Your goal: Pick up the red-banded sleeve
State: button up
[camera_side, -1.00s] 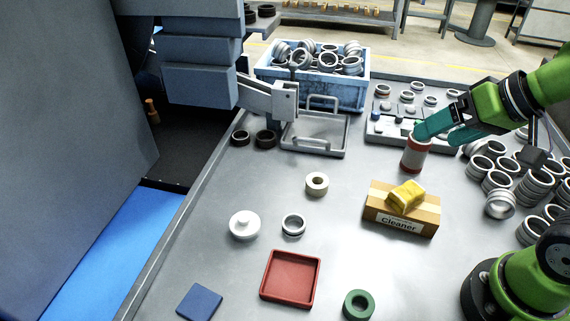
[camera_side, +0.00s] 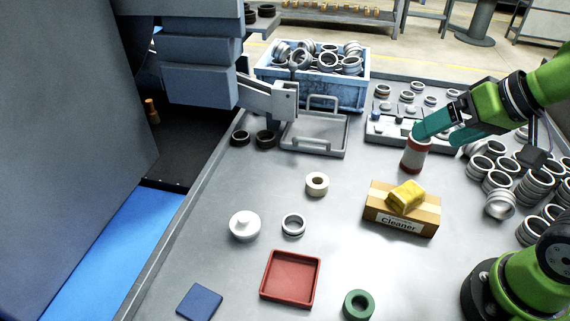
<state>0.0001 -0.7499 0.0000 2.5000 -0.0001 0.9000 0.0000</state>
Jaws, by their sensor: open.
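The red-banded sleeve (camera_side: 415,157) stands upright on the grey table, right of centre, in front of the grey fixture tray. My gripper (camera_side: 417,132) has teal fingers and comes in from the right. Its fingertips are at the top of the sleeve and hide part of its rim. The jaws are open; I cannot tell whether a finger touches the sleeve.
A cardboard cleaner box (camera_side: 402,210) with a yellow sponge (camera_side: 406,195) stands in front of the sleeve. Stacked metal rings (camera_side: 497,181) crowd the right. The fixture tray (camera_side: 385,137) is behind.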

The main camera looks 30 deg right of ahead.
jog(key=shift+d, duration=0.1)
jog(key=g+h, duration=0.3)
send_near(416, 144)
notch_tip(416, 144, up, 4)
jog(key=s, duration=0.3)
jog(key=w+d+n, duration=0.2)
jog(key=d, duration=0.1)
jog(key=shift+a+x, duration=0.15)
jog(key=shift+x, duration=4.05)
jog(key=shift+a+x, duration=0.15)
jog(key=shift+x, duration=4.1)
jog(key=c, duration=1.1)
